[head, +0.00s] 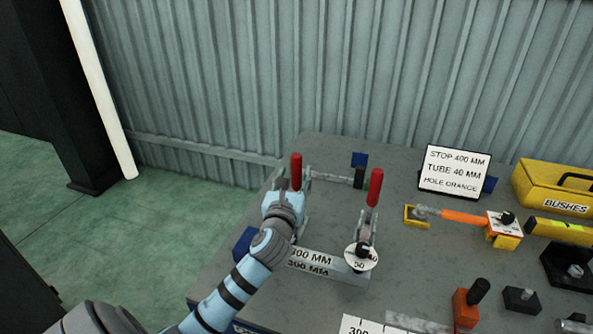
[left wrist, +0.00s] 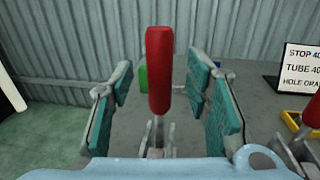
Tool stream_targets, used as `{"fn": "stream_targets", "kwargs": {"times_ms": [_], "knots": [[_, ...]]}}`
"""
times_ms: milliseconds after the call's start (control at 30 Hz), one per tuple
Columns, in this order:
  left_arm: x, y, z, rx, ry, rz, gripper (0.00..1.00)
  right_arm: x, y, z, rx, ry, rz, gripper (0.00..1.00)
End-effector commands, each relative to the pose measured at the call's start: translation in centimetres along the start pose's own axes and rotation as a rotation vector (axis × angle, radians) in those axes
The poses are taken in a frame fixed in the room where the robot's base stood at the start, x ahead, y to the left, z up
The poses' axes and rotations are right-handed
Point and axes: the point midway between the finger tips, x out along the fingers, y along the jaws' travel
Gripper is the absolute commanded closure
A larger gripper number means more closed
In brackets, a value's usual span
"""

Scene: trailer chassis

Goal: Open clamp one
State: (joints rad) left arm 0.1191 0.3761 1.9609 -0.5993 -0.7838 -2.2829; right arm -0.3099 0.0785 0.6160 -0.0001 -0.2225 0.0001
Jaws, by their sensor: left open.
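Two toggle clamps with upright red handles stand on the grey bench; I cannot tell from any label which is clamp one. The left clamp's red handle (head: 296,171) shows above my left gripper (head: 289,192), which hides its lower part. In the left wrist view this handle (left wrist: 159,72) stands upright between the teal pads of my open left gripper (left wrist: 170,88), with a gap on both sides. The right clamp's red handle (head: 375,187) stands further right, and its edge shows in the left wrist view (left wrist: 311,112). My right gripper is not in view.
A sign (head: 454,170) reads stop 400 mm, tube 40 mm, hole orange. A yellow bushes box (head: 550,187), an orange tool (head: 462,217) and several small blocks lie to the right. The corrugated wall (head: 270,80) closes the back.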

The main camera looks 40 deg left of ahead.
Motion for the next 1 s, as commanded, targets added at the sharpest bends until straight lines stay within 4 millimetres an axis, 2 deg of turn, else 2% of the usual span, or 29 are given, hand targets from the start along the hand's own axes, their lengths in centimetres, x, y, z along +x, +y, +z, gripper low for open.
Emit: {"fn": "stream_targets", "kwargs": {"times_ms": [100,200,533,800,1000], "knots": [[2.4,0.1,-0.2,-0.001,0.000,0.002,0.56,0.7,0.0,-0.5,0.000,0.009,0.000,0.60],[3.7,0.1,-0.1,0.000,-0.001,0.002,0.56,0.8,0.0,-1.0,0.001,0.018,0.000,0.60],[4.3,0.2,0.0,0.000,0.001,0.003,0.56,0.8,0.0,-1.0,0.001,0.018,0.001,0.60],[4.3,0.3,0.0,0.000,0.001,0.003,0.99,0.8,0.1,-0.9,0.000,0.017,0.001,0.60],[4.3,0.3,0.0,-0.001,0.001,0.003,1.00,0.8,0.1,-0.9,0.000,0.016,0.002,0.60]]}}
